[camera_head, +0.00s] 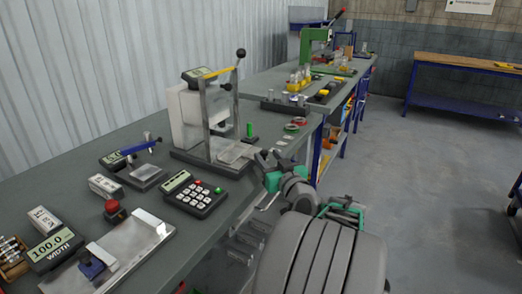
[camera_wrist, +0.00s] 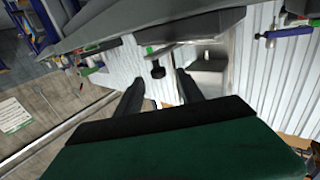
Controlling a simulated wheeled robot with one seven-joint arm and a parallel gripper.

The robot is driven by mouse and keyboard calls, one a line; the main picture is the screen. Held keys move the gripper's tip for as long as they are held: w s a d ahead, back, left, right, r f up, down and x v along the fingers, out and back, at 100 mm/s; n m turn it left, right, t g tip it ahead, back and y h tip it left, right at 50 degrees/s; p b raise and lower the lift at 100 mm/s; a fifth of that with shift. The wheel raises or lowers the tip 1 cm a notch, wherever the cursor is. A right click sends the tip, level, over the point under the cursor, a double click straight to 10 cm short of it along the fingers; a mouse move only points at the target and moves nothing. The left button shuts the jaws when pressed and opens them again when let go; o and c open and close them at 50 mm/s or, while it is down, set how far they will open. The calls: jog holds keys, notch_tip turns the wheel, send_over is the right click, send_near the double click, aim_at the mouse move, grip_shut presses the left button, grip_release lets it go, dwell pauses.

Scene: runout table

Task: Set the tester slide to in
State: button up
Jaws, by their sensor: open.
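The tester appears to be the upright metal frame (camera_head: 222,115) near the middle of the bench, with a white housing (camera_head: 182,115), a yellow bar and a black-knobbed lever (camera_head: 240,55). A flat pale plate (camera_head: 236,152) lies at its base on the side facing me; I cannot tell for sure whether this is the slide, or its setting. My gripper (camera_head: 267,168) is at the bench's front edge, just right of that plate, apart from it as far as I can see. In the wrist view my gripper (camera_wrist: 160,92) has its fingers spread with nothing between them.
A keypad unit (camera_head: 194,194) and a blue-handled fixture (camera_head: 144,168) stand left of the tester. A green cylinder (camera_head: 249,130) and small discs (camera_head: 291,127) lie to its right. A red button (camera_head: 113,210) and display (camera_head: 54,250) are at near left. The floor (camera_head: 430,150) at right is open.

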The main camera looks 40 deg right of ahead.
aim_at(266, 154)
jog(key=x, duration=0.4)
jog(key=shift+s+d, duration=0.1)
grip_shut()
dwell(1.3)
